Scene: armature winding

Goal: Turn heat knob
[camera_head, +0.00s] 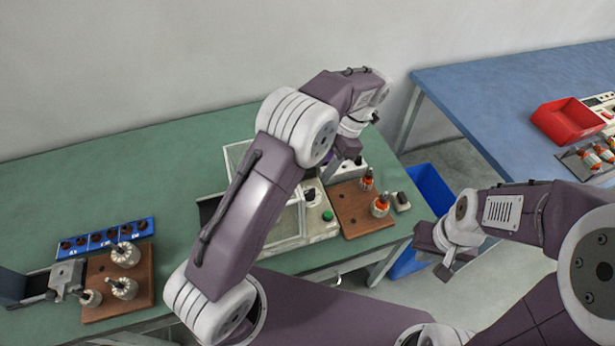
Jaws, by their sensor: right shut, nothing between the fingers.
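A pale machine (318,228) with a clear-sided enclosure stands on the green bench, partly hidden behind my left arm. Its front panel carries a dark knob (309,194) and a green button (327,215). I cannot tell whether this dark knob is the heat knob. My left gripper (333,165) points down at the back of the machine, close to a small grey box (347,170). Its fingers are too hidden to tell open from shut or whether they touch anything. My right gripper (443,270) is shut and empty, in front of the bench's right end near the blue bin.
A wooden board (350,215) with orange-and-white armatures (380,206) sits right of the machine. A blue bin (430,190) stands below the bench end. At left are a blue socket strip (107,238) and another wooden board (98,268) with pale armatures. A red bin (568,122) is on the blue table.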

